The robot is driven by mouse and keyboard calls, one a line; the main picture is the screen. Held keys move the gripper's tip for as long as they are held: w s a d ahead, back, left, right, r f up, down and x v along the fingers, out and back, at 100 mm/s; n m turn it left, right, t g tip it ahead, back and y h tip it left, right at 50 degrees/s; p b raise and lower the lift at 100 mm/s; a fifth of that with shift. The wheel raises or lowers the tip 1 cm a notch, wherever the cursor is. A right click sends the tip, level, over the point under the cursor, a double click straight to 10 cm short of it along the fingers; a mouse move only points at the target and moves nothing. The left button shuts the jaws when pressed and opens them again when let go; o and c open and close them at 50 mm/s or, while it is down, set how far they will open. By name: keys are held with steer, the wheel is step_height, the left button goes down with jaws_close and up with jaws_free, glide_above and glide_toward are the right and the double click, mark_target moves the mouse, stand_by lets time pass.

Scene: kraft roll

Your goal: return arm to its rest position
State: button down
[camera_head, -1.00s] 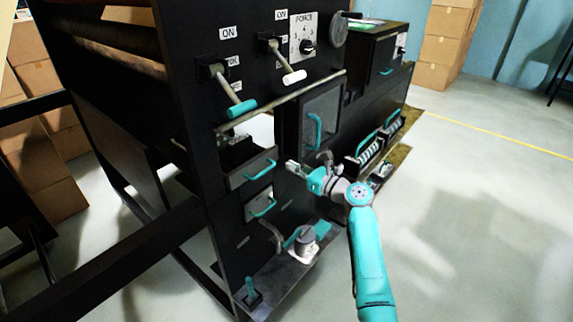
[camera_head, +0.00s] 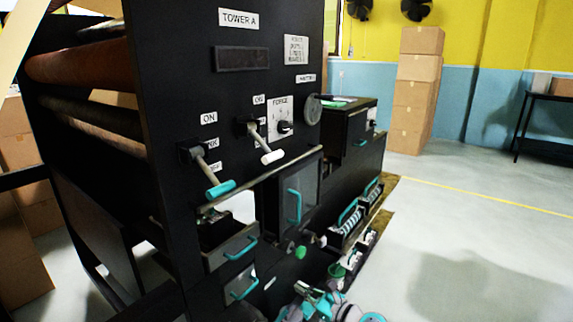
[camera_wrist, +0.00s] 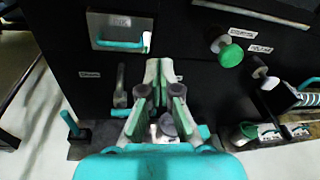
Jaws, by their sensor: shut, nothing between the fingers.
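My gripper (camera_head: 312,293) is at the bottom edge of the head view, in front of the lower part of the black machine (camera_head: 240,110). In the wrist view my gripper (camera_wrist: 158,72) points at the machine's front panel, its fingers together and empty. A green round knob (camera_wrist: 231,54) is to the right of the fingers there, and it also shows just above my gripper in the head view (camera_head: 300,252). Most of my arm is below the head view's edge.
Teal-handled drawers (camera_head: 232,250) and a door with a teal handle (camera_head: 294,206) are on the panel. Two levers (camera_head: 221,188) stick out above. A teal lever (camera_wrist: 70,124) stands low at left. Open floor (camera_head: 470,250) lies to the right; boxes (camera_head: 415,90) stand behind.

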steer(key=s+d+f+n+t+h, duration=0.1)
steer(key=s+d+f+n+h, duration=0.3)
steer(key=s+f, duration=1)
steer(key=s+d+f+n+h, duration=0.2)
steer(key=s+d+f+h, duration=0.1)
steer(key=s, duration=0.6)
steer(key=s+d+f+n+h, duration=0.2)
steer(key=s+n, duration=0.1)
steer(key=s, duration=0.7)
steer(key=s+d+r+n+t+h, duration=0.1)
steer(key=s+d+r+n, duration=0.1)
steer(key=s+r+n, duration=0.5)
steer(key=s+d+r+n+t+h, duration=0.1)
steer(key=s+r+n, duration=0.7)
steer(key=s, duration=1.2)
step_height(320, 180, up, 4)
steer(key=shift+s+d+f+h, duration=0.1)
steer(key=shift+s+d+h, duration=0.1)
steer(key=shift+d+h, duration=0.45)
steer(key=shift+d, duration=0.15)
